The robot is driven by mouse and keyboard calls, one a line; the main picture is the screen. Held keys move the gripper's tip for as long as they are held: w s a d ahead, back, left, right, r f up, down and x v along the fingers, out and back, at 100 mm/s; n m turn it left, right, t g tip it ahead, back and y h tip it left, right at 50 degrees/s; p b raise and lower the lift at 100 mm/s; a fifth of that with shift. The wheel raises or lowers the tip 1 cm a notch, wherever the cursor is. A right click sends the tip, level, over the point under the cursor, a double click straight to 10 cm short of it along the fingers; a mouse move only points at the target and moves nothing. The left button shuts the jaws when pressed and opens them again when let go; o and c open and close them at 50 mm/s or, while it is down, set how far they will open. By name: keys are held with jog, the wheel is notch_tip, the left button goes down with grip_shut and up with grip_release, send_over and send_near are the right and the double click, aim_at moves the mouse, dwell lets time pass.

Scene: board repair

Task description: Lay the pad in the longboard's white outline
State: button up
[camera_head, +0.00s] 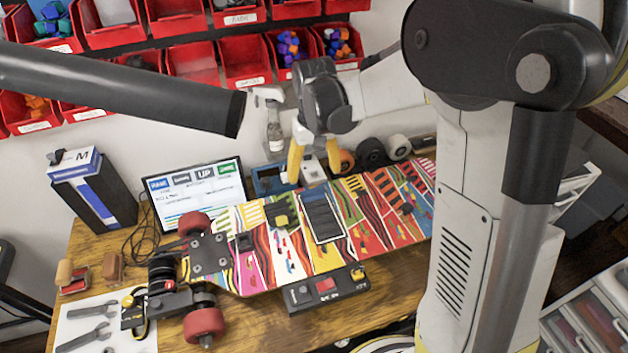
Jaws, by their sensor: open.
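The longboard (375,222) lies across the wooden table, with a brightly patterned surface up and a truck with red wheels at its left end. A dark grey ribbed pad (322,217) lies flat on the board near its middle. The white outline (346,236) shows as a thin line along the pad's right and lower edges; the pad appears to lie inside it. I cannot tell how exactly the far edge lines up. My gripper (314,176) is open and empty, its yellow fingers apart, above and behind the pad and seemingly clear of it.
Loose wheels (371,153) line the back edge. A dark device (326,288) sits at the board's front side. Tools (85,325) lie front left; red bins (190,62) hang behind.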

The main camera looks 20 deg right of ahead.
jog(key=s+r+t, duration=0.4)
jog(key=s+r, duration=0.6)
jog(key=r, duration=0.1)
jog(key=s+t, duration=0.3)
jog(key=s, duration=0.5)
jog(key=shift+r+p, duration=0.3)
jog(key=shift+r, duration=0.15)
